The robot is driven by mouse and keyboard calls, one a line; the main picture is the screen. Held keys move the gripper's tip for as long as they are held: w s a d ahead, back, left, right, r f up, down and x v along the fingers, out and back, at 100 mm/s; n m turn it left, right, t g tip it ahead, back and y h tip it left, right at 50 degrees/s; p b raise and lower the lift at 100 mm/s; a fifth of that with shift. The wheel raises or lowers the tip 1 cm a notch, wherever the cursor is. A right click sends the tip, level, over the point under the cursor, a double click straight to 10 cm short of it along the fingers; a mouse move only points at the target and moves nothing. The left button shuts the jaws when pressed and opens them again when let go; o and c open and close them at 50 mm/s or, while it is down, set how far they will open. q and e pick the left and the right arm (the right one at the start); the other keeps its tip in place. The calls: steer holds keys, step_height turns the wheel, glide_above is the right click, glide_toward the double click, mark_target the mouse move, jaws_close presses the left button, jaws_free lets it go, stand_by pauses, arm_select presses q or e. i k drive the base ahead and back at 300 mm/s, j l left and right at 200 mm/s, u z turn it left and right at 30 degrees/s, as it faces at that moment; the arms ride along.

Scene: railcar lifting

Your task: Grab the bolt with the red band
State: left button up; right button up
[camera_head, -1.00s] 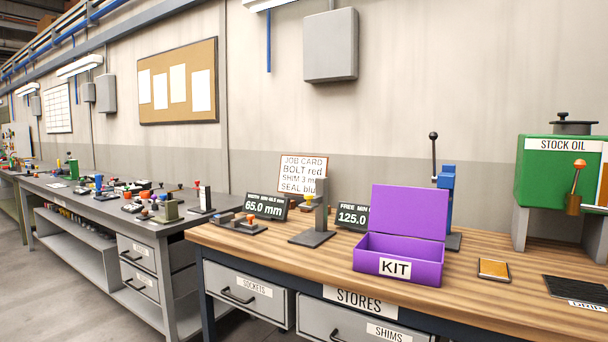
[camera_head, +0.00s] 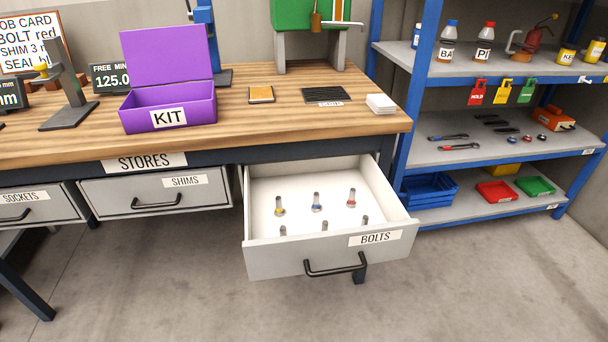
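The BOLTS drawer (camera_head: 285,260) stands pulled open under the right end of the wooden bench. Several bolts stand upright inside it. In the back row, the bolt with the red band (camera_head: 351,198) is at the right, a bolt with a blue band (camera_head: 316,202) is in the middle, and a bolt with a yellow band (camera_head: 279,206) is at the left. The front-row bolts are partly hidden by the drawer front, and their bands do not show. Neither of my grippers is in view.
An open purple KIT box (camera_head: 195,113) stands on the bench (camera_head: 240,122). The SHIMS drawer (camera_head: 110,203) is closed. A blue-framed shelf unit (camera_head: 480,157) with trays, bottles and tools stands to the right. The floor (camera_head: 450,290) before the drawer is clear.

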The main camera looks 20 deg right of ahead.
mark_target(365, 219)
steer(key=i+z, duration=0.2)
steer(key=z, duration=0.5)
